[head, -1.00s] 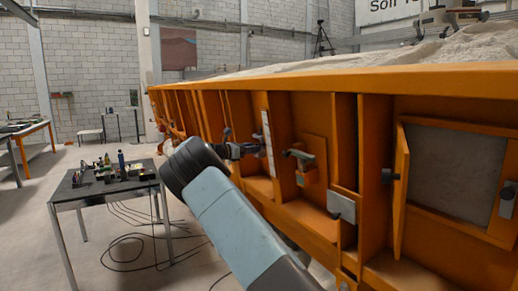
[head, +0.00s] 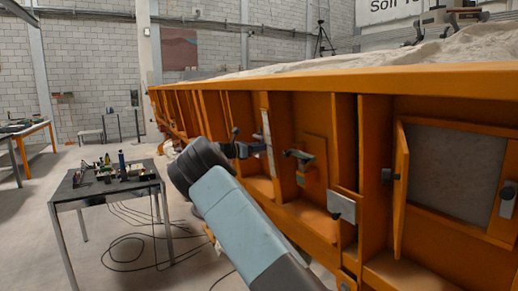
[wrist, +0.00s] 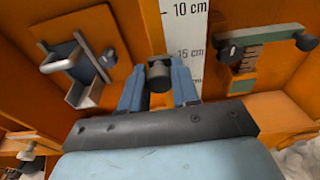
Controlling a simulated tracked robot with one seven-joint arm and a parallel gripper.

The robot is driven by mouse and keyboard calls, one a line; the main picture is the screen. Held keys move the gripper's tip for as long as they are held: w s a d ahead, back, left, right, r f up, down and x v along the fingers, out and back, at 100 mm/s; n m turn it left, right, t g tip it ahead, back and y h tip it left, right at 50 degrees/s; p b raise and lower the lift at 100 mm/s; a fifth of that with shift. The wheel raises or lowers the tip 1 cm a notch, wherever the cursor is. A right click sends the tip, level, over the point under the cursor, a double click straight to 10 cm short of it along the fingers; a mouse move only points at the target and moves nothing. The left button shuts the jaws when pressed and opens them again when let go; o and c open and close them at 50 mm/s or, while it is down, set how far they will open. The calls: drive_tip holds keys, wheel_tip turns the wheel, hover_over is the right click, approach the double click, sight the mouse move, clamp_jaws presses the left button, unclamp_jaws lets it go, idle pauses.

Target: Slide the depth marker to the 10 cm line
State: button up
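The white depth scale (wrist: 187,30) runs upright on the orange wall in the wrist view, with "10 cm" at the top and "15 cm" lower. It also shows as a thin white strip in the head view (head: 268,143). The depth marker's dark round knob (wrist: 158,76) appears just below and left of the 15 cm label in the wrist view. My gripper (wrist: 158,88) has its two blue-grey fingers on either side of this knob and looks shut on it. My gripper also shows in the head view (head: 243,150), at the scale. The rest of the marker is hidden.
A grey-green handle on an orange block (wrist: 245,65) is right of the scale. A metal latch or bracket (wrist: 80,65) is to its left. In the head view, a hinged orange door (head: 401,190) stands open at right and a tool table (head: 105,188) stands left.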

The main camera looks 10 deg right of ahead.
clamp_jaws()
drive_tip(key=shift+r, duration=0.1)
drive_tip(key=shift+a+r, duration=0.1)
drive_tip(key=r, duration=0.4)
drive_tip(key=shift+a+r, duration=0.25)
drive_tip(key=shift+a, duration=0.1)
drive_tip(key=o, duration=0.6)
unclamp_jaws()
drive_tip(key=shift+f, duration=0.15)
drive_tip(key=shift+o, duration=0.2)
drive_tip(key=v, duration=1.3)
drive_tip(key=shift+a, duration=0.35)
